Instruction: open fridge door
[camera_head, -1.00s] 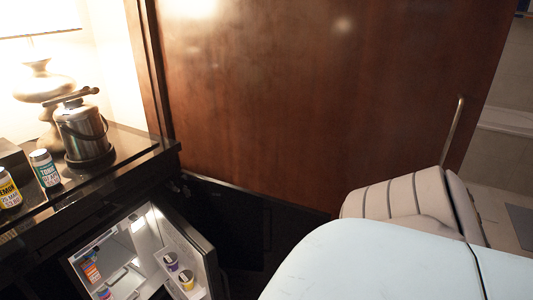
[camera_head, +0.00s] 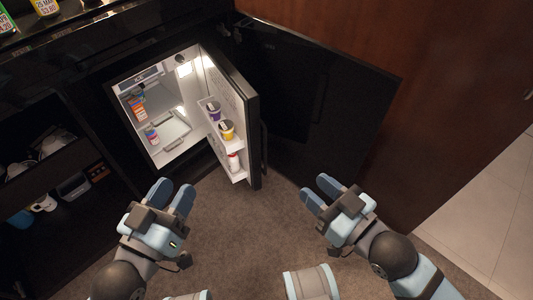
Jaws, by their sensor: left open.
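The fridge (camera_head: 160,110) is a small lit minibar set in the black cabinet. Its door (camera_head: 254,130) stands wide open, hinged on the right, with the inner shelves facing left. A purple-labelled tub (camera_head: 214,110), a yellow-labelled tub (camera_head: 227,129) and a white bottle (camera_head: 233,161) sit on the door shelves. My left gripper (camera_head: 173,194) is open and empty, in front of and below the fridge opening, apart from the door. My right gripper (camera_head: 318,194) is to the right of the door, apart from it; its two fingers are spread and nothing shows between them.
A black cabinet door (camera_head: 315,95) stands open behind the fridge door. Open shelves with cups (camera_head: 43,202) are at left. Carpet (camera_head: 250,230) between my grippers is clear. A wooden panel (camera_head: 450,90) stands at right.

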